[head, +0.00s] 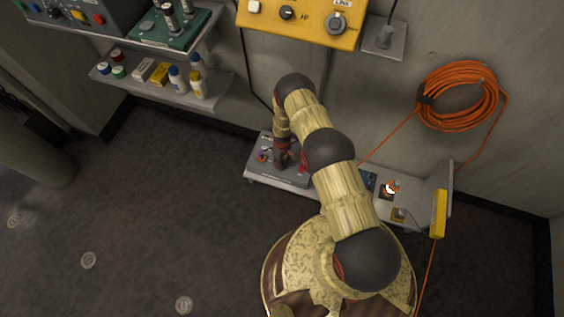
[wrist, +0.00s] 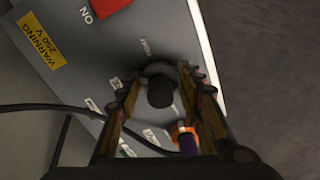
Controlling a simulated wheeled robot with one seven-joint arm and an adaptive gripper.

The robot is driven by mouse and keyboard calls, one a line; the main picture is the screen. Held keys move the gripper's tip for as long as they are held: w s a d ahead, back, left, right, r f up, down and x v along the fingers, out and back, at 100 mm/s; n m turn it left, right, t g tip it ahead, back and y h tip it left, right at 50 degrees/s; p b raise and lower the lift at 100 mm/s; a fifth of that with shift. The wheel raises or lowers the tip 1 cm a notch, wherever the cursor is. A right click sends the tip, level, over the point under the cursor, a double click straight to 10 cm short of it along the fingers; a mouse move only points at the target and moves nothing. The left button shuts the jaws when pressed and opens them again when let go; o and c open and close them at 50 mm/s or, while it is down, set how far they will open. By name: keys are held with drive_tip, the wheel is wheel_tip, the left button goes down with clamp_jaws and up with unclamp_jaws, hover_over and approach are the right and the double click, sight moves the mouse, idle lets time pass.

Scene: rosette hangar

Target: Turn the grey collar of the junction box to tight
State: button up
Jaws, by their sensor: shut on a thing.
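The junction box (head: 292,178) is a grey box on the low ledge against the wall, partly covered by my arm in the head view. In the wrist view its grey face (wrist: 105,60) has a red ON switch (wrist: 108,5) and a yellow 250 V warning label (wrist: 42,38). The collar (wrist: 160,92) is a dark round knob-like part in shadow on that face. My gripper (wrist: 160,82) is shut on the collar, one finger on each side; it also shows in the head view (head: 283,158). The tight mark cannot be read.
An orange and purple plug (wrist: 187,139) sits close by the right finger. A black cable (wrist: 60,107) crosses the left. A coiled orange cable (head: 458,95) hangs on the wall. A yellow panel (head: 300,32) is above.

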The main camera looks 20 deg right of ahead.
drive_tip(key=m, duration=0.6)
drive_tip(key=shift+s+a, duration=0.1)
drive_tip(key=shift+a, duration=0.05)
drive_tip(key=m, duration=0.5)
drive_tip(key=shift+m, duration=0.4)
drive_tip(key=o, duration=1.1)
drive_tip(key=shift+o, duration=0.3)
wheel_tip(320, 180, up, 12)
drive_tip(key=shift+f, duration=0.1)
idle(0.3)
